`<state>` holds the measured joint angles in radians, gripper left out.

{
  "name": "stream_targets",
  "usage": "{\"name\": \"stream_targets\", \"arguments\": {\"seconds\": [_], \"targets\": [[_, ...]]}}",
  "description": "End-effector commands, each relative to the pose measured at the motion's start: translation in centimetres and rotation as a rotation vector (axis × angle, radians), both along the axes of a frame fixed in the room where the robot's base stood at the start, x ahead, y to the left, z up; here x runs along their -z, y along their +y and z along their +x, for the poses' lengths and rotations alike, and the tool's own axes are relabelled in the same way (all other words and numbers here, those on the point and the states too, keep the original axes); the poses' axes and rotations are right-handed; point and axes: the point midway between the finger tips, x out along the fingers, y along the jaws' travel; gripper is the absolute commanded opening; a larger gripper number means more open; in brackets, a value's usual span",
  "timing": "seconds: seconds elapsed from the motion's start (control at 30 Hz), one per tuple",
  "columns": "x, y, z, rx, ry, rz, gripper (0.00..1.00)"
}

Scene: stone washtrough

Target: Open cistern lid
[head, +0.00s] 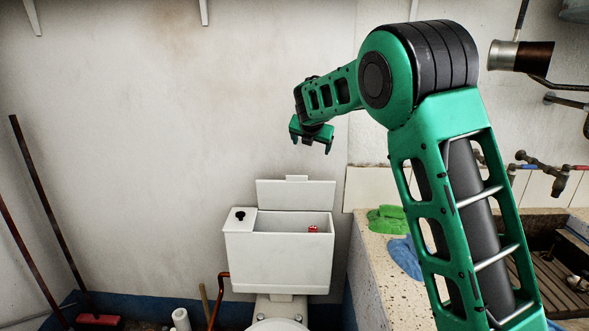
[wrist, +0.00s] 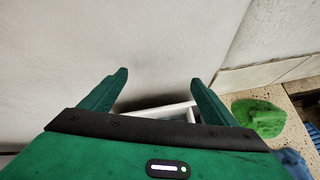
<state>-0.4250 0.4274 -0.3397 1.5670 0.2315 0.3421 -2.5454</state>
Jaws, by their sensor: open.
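The white cistern (head: 278,262) stands against the wall in the head view, with its top open and a small red part (head: 313,229) showing inside. Its lid (head: 296,196) stands upright along the back edge, with a small tab on its upper edge. My gripper (head: 311,144) is open and empty, above the lid and apart from it. In the wrist view the two fingers of my gripper (wrist: 160,77) are spread. Part of the cistern's white rim (wrist: 160,109) shows between them; the rest is hidden by the gripper body.
A speckled stone counter (head: 374,262) stands to the right, with a green cloth (head: 387,219) and a blue cloth (head: 405,257) on it. Taps (head: 545,170) are on the right wall. Poles lean at the far left. The wall area left of the cistern is clear.

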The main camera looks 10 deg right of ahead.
Motion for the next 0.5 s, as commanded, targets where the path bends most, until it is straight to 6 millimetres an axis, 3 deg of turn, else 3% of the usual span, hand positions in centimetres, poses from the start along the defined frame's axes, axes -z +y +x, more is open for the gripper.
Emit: {"name": "stream_targets", "arguments": {"seconds": [0.13,0.5], "targets": [[0.3,-0.5,-0.9,0.200,-0.008,0.221,0.81],[0.7,1.2,-1.1,0.645,-0.049,0.664,0.81]]}}
